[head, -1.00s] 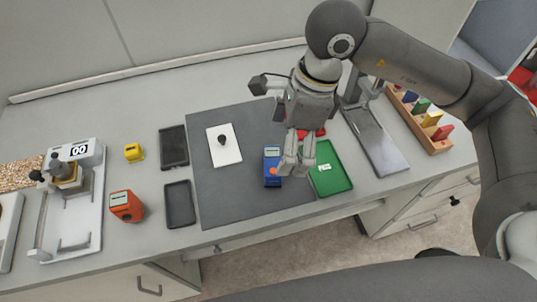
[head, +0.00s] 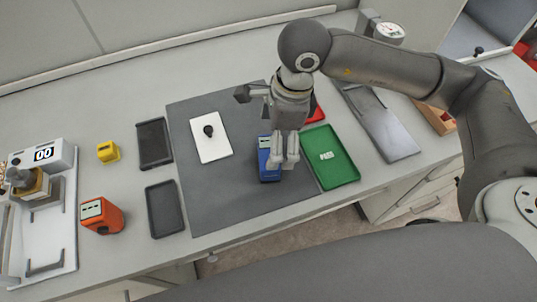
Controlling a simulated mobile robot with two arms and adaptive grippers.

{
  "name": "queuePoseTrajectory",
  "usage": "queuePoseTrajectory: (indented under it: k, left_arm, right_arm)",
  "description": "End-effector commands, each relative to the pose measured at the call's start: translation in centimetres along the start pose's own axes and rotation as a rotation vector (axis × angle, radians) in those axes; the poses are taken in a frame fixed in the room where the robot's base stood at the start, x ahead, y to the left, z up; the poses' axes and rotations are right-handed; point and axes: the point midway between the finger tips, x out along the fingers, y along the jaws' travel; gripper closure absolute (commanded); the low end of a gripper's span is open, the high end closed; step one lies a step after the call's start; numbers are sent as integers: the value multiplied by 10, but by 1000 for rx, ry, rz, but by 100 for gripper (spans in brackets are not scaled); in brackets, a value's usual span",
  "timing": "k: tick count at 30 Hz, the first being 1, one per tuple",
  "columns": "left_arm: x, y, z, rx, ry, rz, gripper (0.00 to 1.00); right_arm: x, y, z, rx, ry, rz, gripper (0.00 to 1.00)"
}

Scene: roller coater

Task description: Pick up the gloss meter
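A blue handheld meter (head: 266,158) with a small display lies on the dark grey mat (head: 225,187), near the mat's right side. It looks like the gloss meter, but its label is too small to read. My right gripper (head: 283,162) comes down from above and its fingertips overlap the right part of the blue meter in the head view. The fingers are close together with a narrow gap. I cannot tell whether they touch the meter. My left gripper is not in view.
A green tray (head: 350,176) marked PASS lies right of the mat, with a red item (head: 317,113) behind it. A white panel with a black knob (head: 208,131) is on the mat. Black trays (head: 164,209), an orange device (head: 101,216) and a yellow block (head: 108,152) stand left.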

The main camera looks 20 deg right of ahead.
Motion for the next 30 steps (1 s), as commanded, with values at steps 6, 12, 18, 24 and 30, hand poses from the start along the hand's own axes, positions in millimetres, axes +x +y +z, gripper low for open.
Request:
queuePoseTrajectory:
  k: [6, 12, 18, 24, 30]
  left_arm:
    - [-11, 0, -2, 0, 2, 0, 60]
    - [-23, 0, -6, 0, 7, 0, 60]
    - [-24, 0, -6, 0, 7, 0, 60]
    - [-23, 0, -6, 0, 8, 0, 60]
    - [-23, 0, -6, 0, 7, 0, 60]
  right_arm:
    - [16, -1, 3, -1, 1, 4, 0]
    - [46, -3, 6, 0, 2, 3, 0]
    - [58, -3, 6, -2, 0, 0, 0]
    - [57, -3, 6, -1, 0, 0, 6]
    - [57, -3, 6, -1, 0, 0, 32]
